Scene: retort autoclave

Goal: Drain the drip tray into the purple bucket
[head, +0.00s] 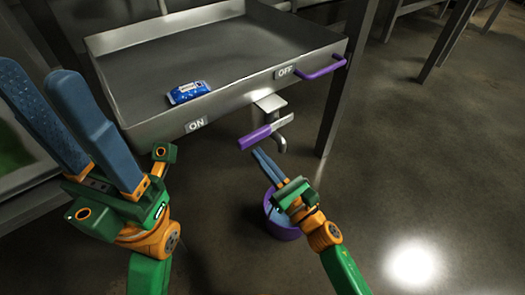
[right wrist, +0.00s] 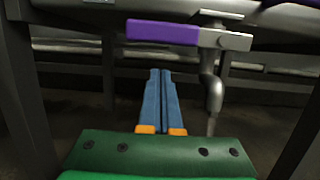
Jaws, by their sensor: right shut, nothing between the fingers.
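The metal drip tray (head: 215,45) fills the upper middle of the head view, with ON and OFF labels on its front. A drain valve with a metal spout (head: 280,142) hangs below its front edge. The valve's purple lever (head: 255,137) points left, toward the ON side; it also shows in the right wrist view (right wrist: 162,32). The purple bucket (head: 284,232) stands on the floor below, partly hidden by my right gripper; pale blue shows inside. My right gripper (head: 258,152) is shut and empty, just below the lever. My left gripper (head: 36,70) is open and empty, left of the tray.
A blue packet (head: 188,92) lies in the tray near its front edge. A purple bar handle (head: 322,69) sticks out at the tray's right front. Metal legs (head: 346,85) stand right of the valve. The floor (head: 440,170) at the right is clear.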

